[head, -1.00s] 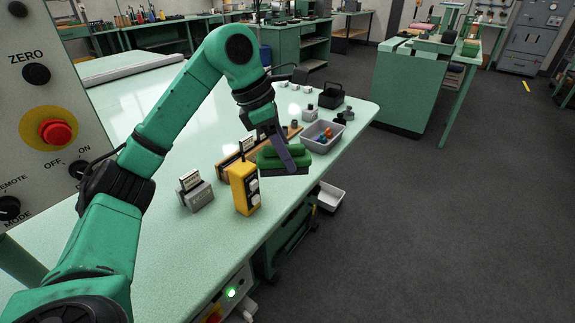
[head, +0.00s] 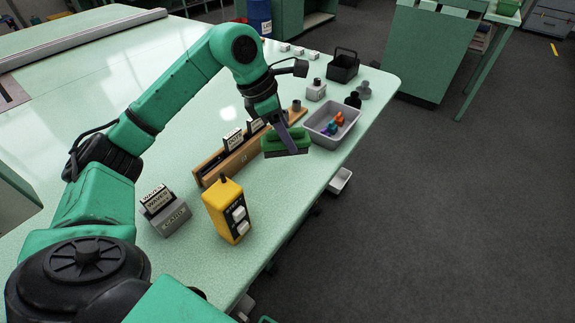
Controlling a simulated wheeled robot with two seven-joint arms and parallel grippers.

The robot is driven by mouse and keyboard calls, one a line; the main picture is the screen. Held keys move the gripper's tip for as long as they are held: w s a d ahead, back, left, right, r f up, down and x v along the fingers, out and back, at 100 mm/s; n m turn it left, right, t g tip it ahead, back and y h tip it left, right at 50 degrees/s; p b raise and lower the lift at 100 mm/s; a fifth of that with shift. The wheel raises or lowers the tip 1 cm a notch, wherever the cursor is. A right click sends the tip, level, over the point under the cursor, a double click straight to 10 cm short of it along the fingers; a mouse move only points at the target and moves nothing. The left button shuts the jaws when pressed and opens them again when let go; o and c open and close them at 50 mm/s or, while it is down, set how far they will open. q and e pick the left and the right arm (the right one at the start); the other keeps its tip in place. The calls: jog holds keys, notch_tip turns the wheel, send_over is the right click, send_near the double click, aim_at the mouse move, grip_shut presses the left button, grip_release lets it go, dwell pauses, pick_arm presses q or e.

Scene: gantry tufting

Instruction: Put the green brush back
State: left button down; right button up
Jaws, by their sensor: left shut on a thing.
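The green brush (head: 274,143) is a green block with a dark underside. My left gripper (head: 287,138) is shut on it, one purple-grey finger showing across its front. The brush appears over the light green table, in front of the grey tray and at the right end of the wooden rack (head: 212,170). I cannot tell whether it touches the table or hangs above it. The far finger is hidden behind the brush. My right gripper is not in view.
A grey tray (head: 318,124) holds small coloured pieces near the table's right edge. A yellow control box (head: 227,211) and a grey card holder (head: 171,218) stand nearer me. A black caddy (head: 343,68) stands farther back. The table's left part is largely clear.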

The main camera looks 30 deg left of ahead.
pick_arm(q)
notch_tip(320, 180, down, 9)
jog(key=shift+w+f, duration=0.15)
jog(key=shift+w+a+f, duration=0.1)
jog(key=shift+f, duration=0.35)
jog(key=shift+c, duration=1.7)
grip_release()
jog(key=shift+r, duration=0.1)
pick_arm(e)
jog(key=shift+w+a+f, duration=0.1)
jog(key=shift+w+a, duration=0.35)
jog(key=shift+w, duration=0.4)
